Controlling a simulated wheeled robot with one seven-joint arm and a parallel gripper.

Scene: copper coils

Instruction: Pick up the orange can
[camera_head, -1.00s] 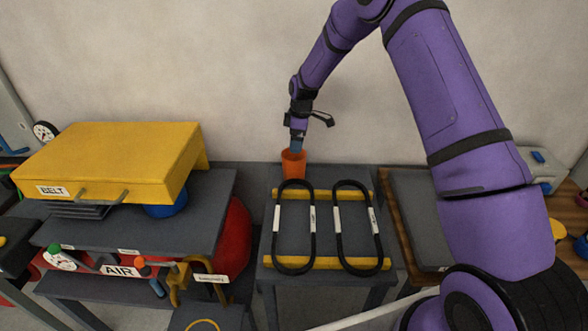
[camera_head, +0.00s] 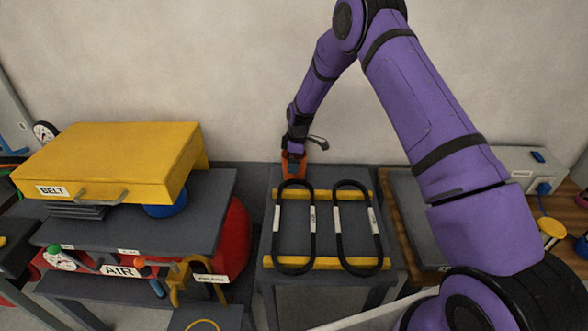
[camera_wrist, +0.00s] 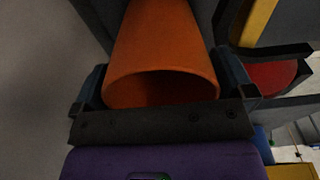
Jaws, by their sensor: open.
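The orange can (camera_head: 299,170) stands at the back of the dark table, partly hidden by my gripper (camera_head: 293,158) in the head view. In the wrist view the orange can (camera_wrist: 163,50) fills the middle, with its open, hollow rim facing the camera. My gripper (camera_wrist: 165,92) is open, with one blue-grey finger on each side of the can. I cannot tell whether the fingers touch it.
Two black belts (camera_head: 335,233) with white labels lie across yellow bars (camera_head: 330,263) just in front of the can. A yellow box marked BELT (camera_head: 110,155) stands to the left. The pale wall (camera_head: 240,80) is close behind the can.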

